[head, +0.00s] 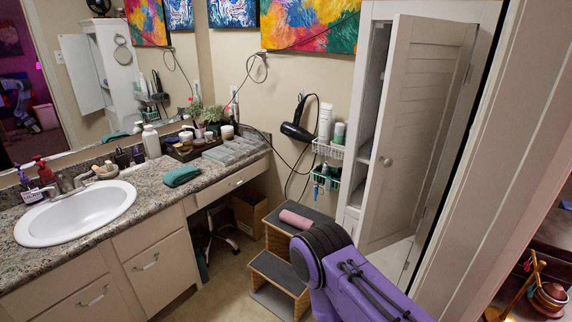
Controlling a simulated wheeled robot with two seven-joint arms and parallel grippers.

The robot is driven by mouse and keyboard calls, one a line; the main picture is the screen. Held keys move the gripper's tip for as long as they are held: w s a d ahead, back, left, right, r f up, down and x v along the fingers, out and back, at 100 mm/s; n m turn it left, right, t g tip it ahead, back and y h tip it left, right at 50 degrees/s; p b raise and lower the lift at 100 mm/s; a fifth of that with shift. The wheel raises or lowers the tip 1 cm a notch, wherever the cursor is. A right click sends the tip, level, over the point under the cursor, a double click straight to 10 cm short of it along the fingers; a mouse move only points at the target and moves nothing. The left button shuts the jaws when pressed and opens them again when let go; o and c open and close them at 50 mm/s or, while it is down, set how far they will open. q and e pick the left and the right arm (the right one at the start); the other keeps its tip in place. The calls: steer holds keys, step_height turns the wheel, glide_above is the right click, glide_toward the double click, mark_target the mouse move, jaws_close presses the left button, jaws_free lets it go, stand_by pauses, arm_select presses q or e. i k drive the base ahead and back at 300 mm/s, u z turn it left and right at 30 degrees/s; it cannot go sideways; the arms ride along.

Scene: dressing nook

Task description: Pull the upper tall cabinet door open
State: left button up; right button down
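The upper tall cabinet door (425,115) is a white panel with a round knob (387,162) near its left edge. It stands partly open, swung out from the white tall cabinet (377,75), with its hinge side on the right. A gap at its left shows the dark inside and a shelf (366,150). A purple link of my arm comes up from the bottom edge in front of the cabinet's lower part. Neither gripper shows in the head view, so I cannot see whether anything touches the door or knob.
A wooden step stool (278,270) with a pink roll (296,219) on it stands left of my arm link. Wire baskets (328,150) with bottles and a black hair dryer (297,128) hang beside the cabinet. A granite vanity counter (150,182) with a sink (75,212) runs along the left.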

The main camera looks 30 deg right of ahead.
mark_target(428, 57)
steer(key=u, duration=0.4)
steer(key=i, duration=1.7)
steer(key=z, duration=2.5)
